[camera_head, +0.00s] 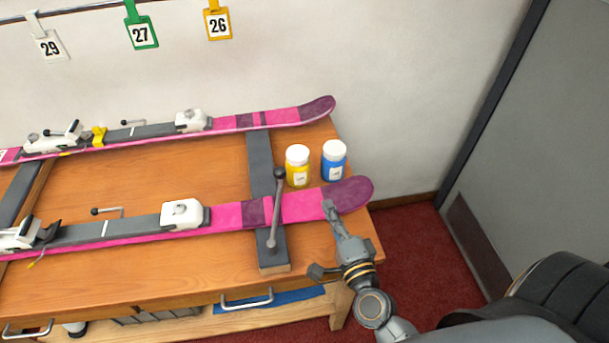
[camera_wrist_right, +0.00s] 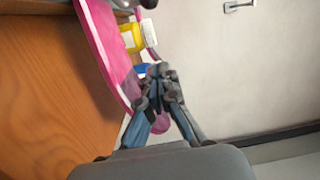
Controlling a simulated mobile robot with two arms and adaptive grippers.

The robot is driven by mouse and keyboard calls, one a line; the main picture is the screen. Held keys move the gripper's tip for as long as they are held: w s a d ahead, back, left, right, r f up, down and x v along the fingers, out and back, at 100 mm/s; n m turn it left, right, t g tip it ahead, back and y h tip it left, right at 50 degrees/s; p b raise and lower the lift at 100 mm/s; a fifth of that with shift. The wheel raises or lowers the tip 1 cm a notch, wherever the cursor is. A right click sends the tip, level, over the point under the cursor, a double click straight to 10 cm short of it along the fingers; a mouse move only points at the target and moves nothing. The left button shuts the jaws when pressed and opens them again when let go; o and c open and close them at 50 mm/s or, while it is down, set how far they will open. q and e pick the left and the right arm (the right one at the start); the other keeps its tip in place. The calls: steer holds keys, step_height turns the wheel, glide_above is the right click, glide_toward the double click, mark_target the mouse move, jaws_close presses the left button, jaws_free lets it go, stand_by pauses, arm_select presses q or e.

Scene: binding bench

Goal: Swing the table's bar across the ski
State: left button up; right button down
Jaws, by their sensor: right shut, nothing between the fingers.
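The table's bar (camera_head: 275,215) is a grey lever with a dark round knob. It lies across the front pink ski (camera_head: 228,215), its knob end past the ski's far edge and its other end on the dark crosspiece (camera_head: 260,170) in front. My right gripper (camera_head: 328,208) is shut and empty, at the near edge of the ski's tip, right of the bar and apart from it. In the right wrist view, its fingers (camera_wrist_right: 158,75) are closed together beside the pink ski (camera_wrist_right: 112,62). My left gripper is not in view.
A second pink ski (camera_head: 275,118) lies along the back of the wooden table (camera_head: 120,275). A yellow jar (camera_head: 297,168) and a blue jar (camera_head: 334,162) stand between the ski tips. Two small knobbed rods (camera_head: 110,210) (camera_head: 134,122) sit by the skis. Red floor lies right.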

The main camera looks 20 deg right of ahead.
steer(key=w+p, duration=0.1)
steer(key=w, duration=0.2)
steer(key=w+r+n+p, duration=0.1)
steer(key=w, duration=0.2)
steer(key=w+r+n+p, duration=0.1)
steer(key=w+p, duration=0.1)
steer(key=w, duration=0.1)
steer(key=shift+w+d+g+y, duration=0.2)
steer(key=shift+w+g+y, duration=0.1)
steer(key=shift+w+g, duration=0.1)
steer(key=a, duration=0.1)
steer(key=w+a+f, duration=0.1)
steer(key=shift+w+a, duration=0.3)
steer(key=shift+a, duration=0.05)
steer(key=shift+w+a, duration=0.1)
steer(key=shift+a, duration=0.45)
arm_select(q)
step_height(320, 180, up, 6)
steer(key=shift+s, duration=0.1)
